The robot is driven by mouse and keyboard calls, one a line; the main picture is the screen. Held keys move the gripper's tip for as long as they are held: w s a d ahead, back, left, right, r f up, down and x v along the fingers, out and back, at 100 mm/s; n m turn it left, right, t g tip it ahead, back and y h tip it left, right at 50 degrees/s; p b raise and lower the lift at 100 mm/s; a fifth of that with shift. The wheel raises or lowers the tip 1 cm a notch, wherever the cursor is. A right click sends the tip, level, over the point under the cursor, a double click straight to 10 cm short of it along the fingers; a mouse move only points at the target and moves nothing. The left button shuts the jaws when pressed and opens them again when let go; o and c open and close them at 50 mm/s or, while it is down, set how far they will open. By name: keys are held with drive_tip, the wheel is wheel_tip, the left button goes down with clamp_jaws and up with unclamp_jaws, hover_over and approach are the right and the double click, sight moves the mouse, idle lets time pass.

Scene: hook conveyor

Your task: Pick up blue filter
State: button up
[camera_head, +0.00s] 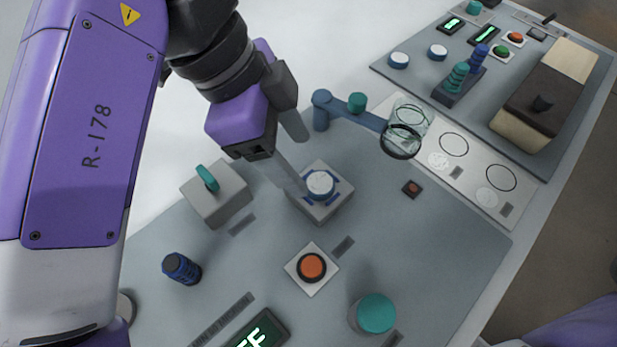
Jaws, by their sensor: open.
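My gripper (302,166) is purple and grey with pale fingers. It is open, with nothing seen between its fingers. Its nearer fingertip overlaps the left edge of a white-capped round part on a grey block; I cannot tell if they touch. A dark blue ribbed cylinder (182,268) stands on the grey panel, below and left of my gripper. A blue ribbed piece (479,57) stands upright beside a teal ribbed piece (457,77) in a dark holder at the upper right. I cannot tell for certain which blue piece is the filter.
A blue arm with a dark ring (401,141) reaches over a clear cup (408,116), right of my gripper. A teal-handled block (216,193), an orange button (311,267) and a teal knob (375,313) stand on the panel. A cream-and-brown box (577,66) is far right.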

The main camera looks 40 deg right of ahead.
sight(323, 183)
drive_tip(key=x, duration=0.2)
drive_tip(key=b+x, duration=0.1)
drive_tip(key=x, duration=0.4)
drive_tip(key=shift+d+r, duration=0.1)
drive_tip(key=shift+d, duration=0.25)
drive_tip(key=c, duration=1.4)
drive_tip(key=shift+c, duration=0.2)
drive_tip(key=shift+r, duration=0.15)
